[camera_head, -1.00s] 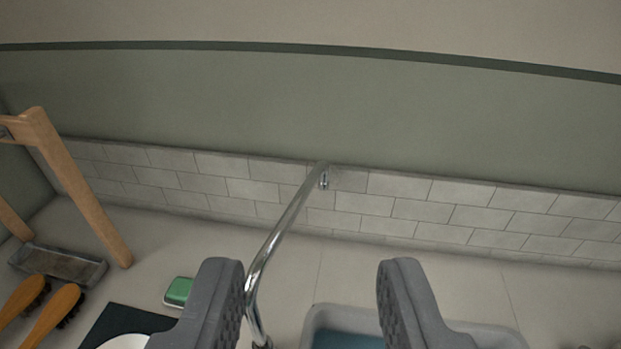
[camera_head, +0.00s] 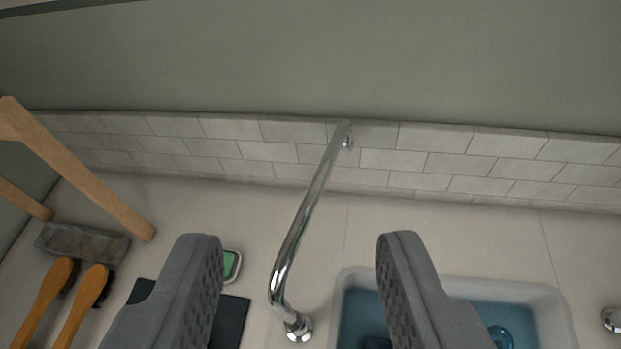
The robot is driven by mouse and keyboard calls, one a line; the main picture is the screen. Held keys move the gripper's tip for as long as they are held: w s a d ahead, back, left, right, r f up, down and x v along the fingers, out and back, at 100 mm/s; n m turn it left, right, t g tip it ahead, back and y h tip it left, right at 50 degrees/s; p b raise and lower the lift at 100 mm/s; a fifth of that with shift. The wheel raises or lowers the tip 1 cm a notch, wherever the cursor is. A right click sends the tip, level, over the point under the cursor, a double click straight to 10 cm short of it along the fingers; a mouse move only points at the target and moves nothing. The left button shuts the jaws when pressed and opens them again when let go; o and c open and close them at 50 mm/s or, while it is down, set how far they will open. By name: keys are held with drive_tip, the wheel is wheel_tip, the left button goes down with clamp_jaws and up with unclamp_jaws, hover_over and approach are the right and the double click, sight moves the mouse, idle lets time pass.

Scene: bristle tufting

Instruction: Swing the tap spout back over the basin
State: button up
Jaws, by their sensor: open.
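The chrome tap spout (camera_head: 308,214) rises from a round foot on the counter, left of the basin, and reaches away toward the tiled wall. Its tip, with a small nozzle, is near the wall and not above the basin. The white-rimmed basin (camera_head: 556,322) holds blue water and is at the lower right, partly hidden by my right finger. My gripper (camera_head: 298,240) is open and empty. In the picture the spout shows between the two fingers; I cannot tell how far below or beyond them it is.
A green item (camera_head: 231,266) and a dark mat (camera_head: 232,322) are partly behind my left finger. A chrome knob (camera_head: 612,320) is at the far right.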

drive_tip(key=w+f+m+g+p, duration=0.2)
drive_tip(key=w+f+g+p, duration=0.3)
drive_tip(key=w, duration=0.8)
drive_tip(key=m+g+p, duration=0.2)
drive_tip(key=g+p, duration=0.1)
drive_tip(key=p, duration=0.4)
approach(323, 172)
drive_tip(key=x, duration=0.9)
drive_tip(key=shift+w, duration=0.1)
clamp_jaws()
drive_tip(key=shift+d, duration=0.25)
drive_tip(key=shift+a, duration=0.25)
